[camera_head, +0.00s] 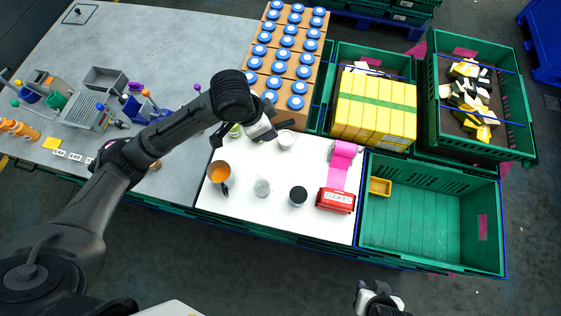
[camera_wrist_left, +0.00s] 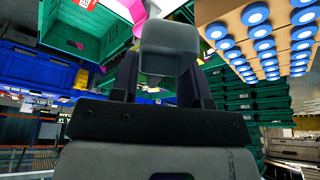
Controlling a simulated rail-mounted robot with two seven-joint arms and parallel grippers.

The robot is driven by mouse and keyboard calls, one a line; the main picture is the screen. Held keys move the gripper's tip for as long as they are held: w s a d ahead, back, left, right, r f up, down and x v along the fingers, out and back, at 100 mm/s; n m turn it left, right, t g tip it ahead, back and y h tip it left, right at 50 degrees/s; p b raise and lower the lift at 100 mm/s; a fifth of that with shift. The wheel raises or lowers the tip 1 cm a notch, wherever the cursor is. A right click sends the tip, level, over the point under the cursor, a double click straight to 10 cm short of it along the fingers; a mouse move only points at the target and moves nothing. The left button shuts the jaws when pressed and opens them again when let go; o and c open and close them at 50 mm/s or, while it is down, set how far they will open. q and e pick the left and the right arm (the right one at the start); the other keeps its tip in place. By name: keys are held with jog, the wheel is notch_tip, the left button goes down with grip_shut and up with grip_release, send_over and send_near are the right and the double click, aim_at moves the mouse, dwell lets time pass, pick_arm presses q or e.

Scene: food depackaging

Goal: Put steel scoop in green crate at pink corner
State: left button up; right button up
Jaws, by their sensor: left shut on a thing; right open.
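In the left wrist view, my left gripper (camera_wrist_left: 158,85) is shut on a grey, box-like metal piece, which looks like the steel scoop (camera_wrist_left: 168,42). In the head view, my left gripper (camera_head: 272,128) is over the back of the white board; the scoop cannot be told clearly there. My right gripper (camera_head: 379,298) is open and empty, in front of the table's edge. The open green crate (camera_head: 408,222) stands at the right, with a pink patch (camera_head: 482,226) on its right wall. A small yellow container (camera_head: 380,186) sits at its back left corner.
The white board (camera_head: 268,218) bears an orange-filled mug (camera_head: 219,173), a glass (camera_head: 262,188), a dark-topped jar (camera_head: 298,196), a white cup (camera_head: 286,139), a red box (camera_head: 335,200) and a pink strip (camera_head: 343,165). Filled crates stand behind the green crate. Its floor is mostly clear.

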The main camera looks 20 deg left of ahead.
pick_arm(q)
notch_tip(320, 180, down, 23)
jog(key=w+d+m+g+h+b, duration=0.1)
jog(key=d+m+g+b, duration=0.15)
jog(key=m+b, duration=0.85)
jog(key=n+b, duration=0.4)
jog(key=b, duration=0.1)
send_over(282, 175)
jog(key=a, duration=0.1)
jog(key=shift+h, duration=0.3)
notch_tip(282, 175, down, 6)
jog(key=shift+s+a+f, duration=0.1)
jog(key=shift+s, duration=0.05)
jog(key=shift+f, duration=2.25)
jog(key=shift+f, duration=0.15)
jog(key=o, duration=0.9)
jog(key=shift+o, duration=0.2)
jog(key=shift+a+r, duration=0.1)
jog(key=shift+r, duration=0.3)
jog(key=v, duration=0.9)
jog(key=shift+r+p, duration=0.3)
jog(key=shift+p, duration=0.1)
jog(key=shift+o, duration=0.4)
jog(key=shift+v, duration=0.95)
